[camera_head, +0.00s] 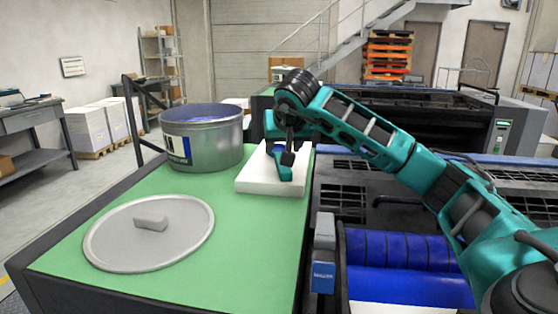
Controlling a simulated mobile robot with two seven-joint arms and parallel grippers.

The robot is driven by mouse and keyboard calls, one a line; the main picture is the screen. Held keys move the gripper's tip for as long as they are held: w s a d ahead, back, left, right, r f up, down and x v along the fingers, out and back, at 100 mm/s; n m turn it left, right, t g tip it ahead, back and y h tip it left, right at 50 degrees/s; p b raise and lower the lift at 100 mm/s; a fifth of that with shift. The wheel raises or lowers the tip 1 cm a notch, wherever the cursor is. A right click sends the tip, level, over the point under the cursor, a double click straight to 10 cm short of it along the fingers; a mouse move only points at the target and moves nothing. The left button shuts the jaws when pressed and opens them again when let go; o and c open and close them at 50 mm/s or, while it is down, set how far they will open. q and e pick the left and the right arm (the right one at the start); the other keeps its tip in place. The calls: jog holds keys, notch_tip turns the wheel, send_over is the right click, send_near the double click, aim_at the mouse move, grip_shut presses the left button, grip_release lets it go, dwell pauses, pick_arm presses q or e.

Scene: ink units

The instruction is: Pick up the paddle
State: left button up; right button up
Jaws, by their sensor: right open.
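I cannot make out the paddle clearly; it may be hidden behind my right gripper. My right gripper (287,164) is open, pointing down over a white slab (256,184) on the green tabletop (235,240). Whether its fingertips touch the slab or anything on it, I cannot tell. Left of it stands a round metal tub (215,153) with blue ink (200,112) inside. My left gripper is not in view.
A round grey lid (115,245) with a block handle lies at the table's front left. Right of the table is a press with blue rollers (400,250). The front right of the green top is clear. A dark rail (135,105) stands behind the tub.

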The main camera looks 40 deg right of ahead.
jog(key=x, duration=0.5)
jog(key=shift+w+f, duration=0.1)
jog(key=shift+f, duration=0.25)
jog(key=shift+c, duration=0.2)
grip_shut()
